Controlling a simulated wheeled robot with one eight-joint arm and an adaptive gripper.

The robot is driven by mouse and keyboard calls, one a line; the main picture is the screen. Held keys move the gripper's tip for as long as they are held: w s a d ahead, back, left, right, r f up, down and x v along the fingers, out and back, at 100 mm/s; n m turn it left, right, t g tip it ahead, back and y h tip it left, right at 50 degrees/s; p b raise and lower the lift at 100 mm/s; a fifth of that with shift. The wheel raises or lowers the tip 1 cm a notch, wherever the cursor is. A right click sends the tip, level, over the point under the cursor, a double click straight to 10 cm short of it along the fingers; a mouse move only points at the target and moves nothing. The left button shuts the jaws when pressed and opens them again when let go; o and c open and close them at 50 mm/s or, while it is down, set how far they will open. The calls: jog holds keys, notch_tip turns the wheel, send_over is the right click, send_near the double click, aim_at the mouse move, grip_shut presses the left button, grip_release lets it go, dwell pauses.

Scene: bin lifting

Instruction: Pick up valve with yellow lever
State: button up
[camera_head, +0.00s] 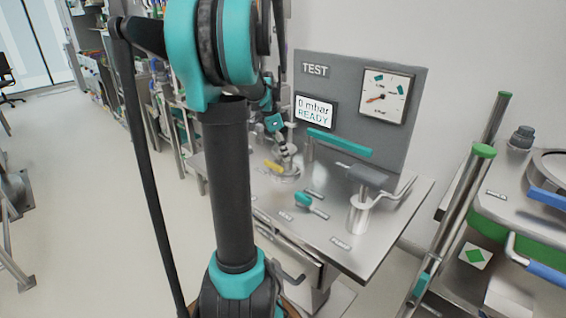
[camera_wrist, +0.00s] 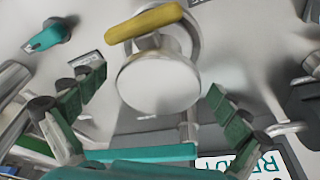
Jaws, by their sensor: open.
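The valve (camera_wrist: 158,82) with its yellow lever (camera_wrist: 145,22) shows large in the wrist view. It has a round metal face, and the lever lies across its far side, at the top of the picture. My gripper (camera_wrist: 158,90) is open, with one finger on each side of the valve; I see no clear contact. In the head view the yellow lever (camera_head: 273,166) shows on the metal bench, and my gripper (camera_head: 285,155) is just above and beside it. My arm hides part of the bench there.
The test bench (camera_head: 285,212) has a grey back panel (camera_head: 345,75) with a gauge (camera_head: 386,96) and a display (camera_head: 315,110). A teal-handled lever (camera_head: 305,200) and a metal cylinder with a grey handle (camera_head: 360,212) stand to the right. A green-capped post (camera_head: 483,151) rises farther right.

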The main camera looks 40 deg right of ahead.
jog(key=c, duration=1.9)
jog(key=shift+r, duration=0.1)
notch_tip(320, 180, up, 20)
jog(key=shift+r, duration=2.45)
